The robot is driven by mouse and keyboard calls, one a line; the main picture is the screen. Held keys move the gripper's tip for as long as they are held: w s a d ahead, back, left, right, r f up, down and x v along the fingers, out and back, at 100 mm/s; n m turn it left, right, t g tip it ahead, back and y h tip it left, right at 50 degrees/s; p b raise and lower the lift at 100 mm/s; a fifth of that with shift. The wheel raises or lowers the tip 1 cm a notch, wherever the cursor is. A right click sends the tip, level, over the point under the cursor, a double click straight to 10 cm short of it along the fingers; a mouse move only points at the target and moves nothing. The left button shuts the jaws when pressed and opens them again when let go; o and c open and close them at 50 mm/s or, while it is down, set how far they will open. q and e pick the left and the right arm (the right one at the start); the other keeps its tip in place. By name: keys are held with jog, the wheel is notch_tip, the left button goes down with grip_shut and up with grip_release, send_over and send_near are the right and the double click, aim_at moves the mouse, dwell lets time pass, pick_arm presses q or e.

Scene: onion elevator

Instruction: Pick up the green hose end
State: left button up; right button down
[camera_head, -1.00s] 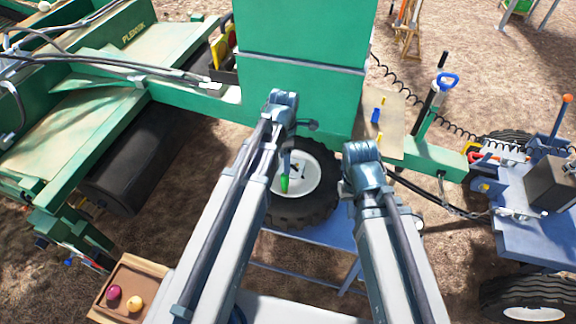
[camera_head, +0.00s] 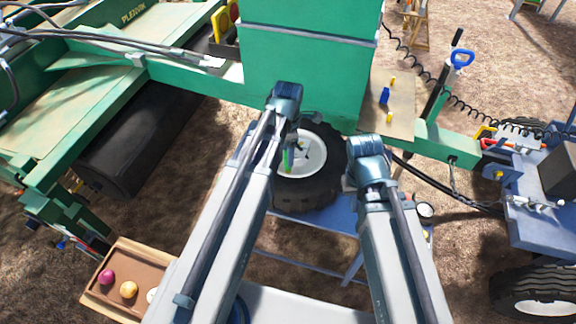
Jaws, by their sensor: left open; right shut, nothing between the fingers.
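A small green piece (camera_head: 288,160) shows in front of the wheel's white hub, just below my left wrist. I cannot tell whether it is the green hose end or part of the gripper. My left gripper (camera_head: 290,150) points down there, open, with its fingers mostly hidden by the arm. My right gripper (camera_head: 368,165) is to the right of the wheel, shut and empty. Its fingers are hidden behind the wrist. No other thing shows clearly as a green hose end.
A wheel (camera_head: 325,178) stands beneath the green box (camera_head: 308,60). A board (camera_head: 402,112) with blue and yellow pieces is on the right. A blue tractor (camera_head: 535,225) stands at far right. A wooden tray (camera_head: 120,262) with several onions is at lower left.

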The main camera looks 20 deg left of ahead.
pick_arm(q)
jog(key=shift+f, duration=0.2)
jog(key=f+b, duration=0.5)
jog(key=shift+w+f, duration=0.1)
jog(key=shift+w, duration=0.25)
grip_shut()
